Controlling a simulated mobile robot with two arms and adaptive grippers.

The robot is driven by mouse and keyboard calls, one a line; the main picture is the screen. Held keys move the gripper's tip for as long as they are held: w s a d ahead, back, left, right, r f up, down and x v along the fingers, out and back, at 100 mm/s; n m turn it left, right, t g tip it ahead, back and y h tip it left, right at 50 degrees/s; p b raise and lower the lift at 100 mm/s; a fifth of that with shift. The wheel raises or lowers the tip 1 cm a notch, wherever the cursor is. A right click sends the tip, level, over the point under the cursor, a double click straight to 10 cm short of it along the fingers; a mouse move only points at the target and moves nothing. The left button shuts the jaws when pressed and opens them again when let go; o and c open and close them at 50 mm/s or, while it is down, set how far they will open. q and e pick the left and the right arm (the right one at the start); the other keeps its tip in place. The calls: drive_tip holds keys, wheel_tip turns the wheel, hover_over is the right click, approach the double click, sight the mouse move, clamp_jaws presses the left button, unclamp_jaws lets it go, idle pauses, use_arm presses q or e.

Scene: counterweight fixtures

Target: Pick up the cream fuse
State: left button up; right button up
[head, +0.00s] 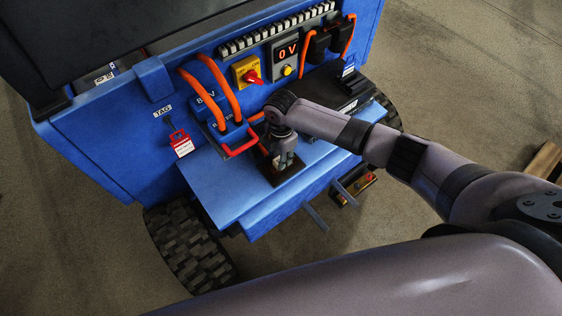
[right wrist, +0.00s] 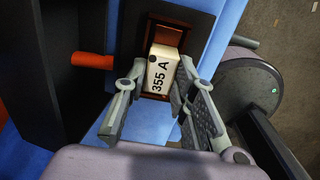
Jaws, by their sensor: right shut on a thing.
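The cream fuse (right wrist: 160,72), marked "355 A", sits between the fingers of my right gripper (right wrist: 158,98) in the right wrist view. The fingers are shut on it from both sides. A reddish-brown holder (right wrist: 168,34) shows at the fuse's far end; I cannot tell whether they touch. In the head view my right gripper (head: 285,163) points down over a dark pad (head: 277,179) on the blue shelf (head: 222,186), and the fuse is mostly hidden there. My left gripper does not show in either view.
Behind the gripper are orange cables (head: 217,103), a red handle (head: 238,147), a display reading "0 V" (head: 288,53) and a yellow switch with a red knob (head: 246,72). A red lockout tag (head: 181,144) hangs left. The shelf's left part is clear.

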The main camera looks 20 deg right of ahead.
drive_tip(key=shift+c, duration=1.1)
drive_tip(key=shift+r, duration=0.1)
drive_tip(key=shift+r, duration=0.55)
wheel_tip(320, 180, up, 19)
drive_tip(key=shift+p, duration=0.4)
drive_tip(key=shift+f, duration=0.15)
